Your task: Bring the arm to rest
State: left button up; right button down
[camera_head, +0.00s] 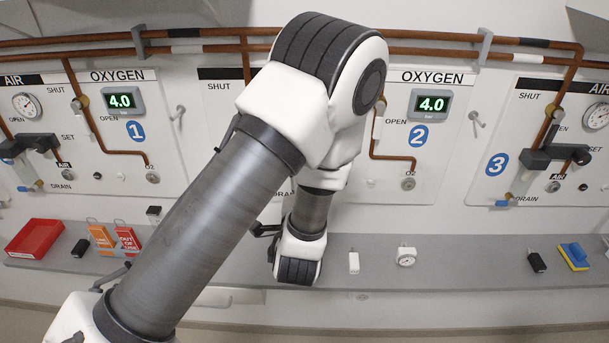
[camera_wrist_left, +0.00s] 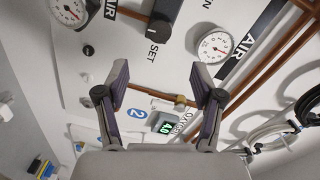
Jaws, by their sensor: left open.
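My left arm (camera_head: 195,240) reaches up from the lower left across the middle of the head view, bends at a large white joint (camera_head: 330,85), and drops towards the shelf. In that view I cannot make out its fingers clearly. In the left wrist view my left gripper (camera_wrist_left: 160,84) is open, with its two fingers wide apart and nothing between them. Beyond the fingers is a wall panel with an oxygen display (camera_wrist_left: 166,123) reading 4.0, a blue number 2 label and a gauge (camera_wrist_left: 215,47). My right gripper is in neither view.
Panels 1, 2 and 3 line the wall, with copper pipes (camera_head: 450,37) above. The grey shelf (camera_head: 455,265) bears a red tray (camera_head: 34,222), orange and red tags (camera_head: 127,240), a small gauge (camera_head: 406,257) and a blue-yellow block (camera_head: 574,257). My arm covers part of the middle panel.

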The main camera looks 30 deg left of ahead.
pick_arm(q)
jog(key=shift+a, duration=0.1)
jog(key=s+f+g+h+b, duration=0.25)
jog(key=s+f+b, duration=0.2)
jog(key=f, duration=1.05)
jog(key=s+f+g+h+b, duration=0.2)
jog(key=s+f+g+b, duration=0.3)
jog(key=f, duration=1)
jog(key=s+d+f+n+g+h, duration=0.2)
jog(key=s+d+f+n+g, duration=0.1)
jog(key=s, duration=0.6)
jog(key=s+d+f+n+g+h, duration=0.2)
jog(key=s+d+f+n+g, duration=0.2)
jog(key=s+f, duration=0.3)
jog(key=shift+s+d+f+n+h, duration=0.25)
jog(key=shift+s+d+n+h, duration=0.15)
jog(key=shift+s+n, duration=0.45)
jog(key=shift+g, duration=0.25)
